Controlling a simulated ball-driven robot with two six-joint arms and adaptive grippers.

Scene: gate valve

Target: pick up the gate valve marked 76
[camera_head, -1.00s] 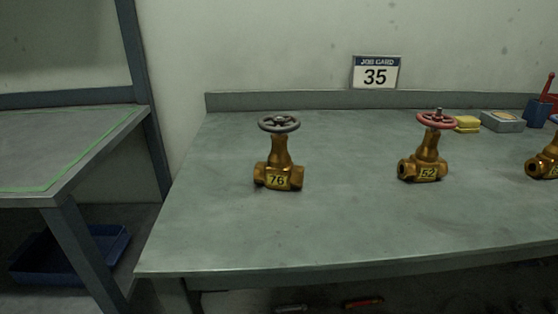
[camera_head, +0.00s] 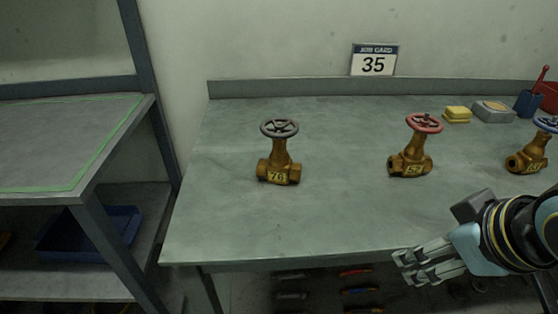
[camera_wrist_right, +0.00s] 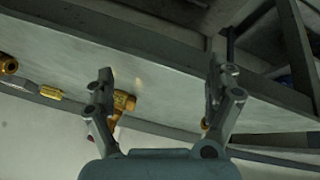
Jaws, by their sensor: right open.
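The gate valve marked 76 (camera_head: 279,172) is brass with a dark grey handwheel on top. It stands upright on the left part of the workbench (camera_head: 310,225) in the head view, with nothing touching it. My right gripper (camera_head: 401,268) is at the bench's front edge, to the right of and nearer than this valve, well apart from it. In the right wrist view, my gripper's two fingers (camera_wrist_right: 160,80) are spread with nothing held. A brass valve (camera_wrist_right: 123,102) shows beyond the left finger; its number cannot be read there. My left gripper is out of view.
A brass valve with a red handwheel (camera_head: 411,162) and one with a blue handwheel (camera_head: 527,160) stand to the right. A yellow sponge (camera_head: 457,114) and a tin (camera_head: 493,111) sit at the back. A job card 35 (camera_head: 374,60) stands behind. Bench around valve 76 is clear.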

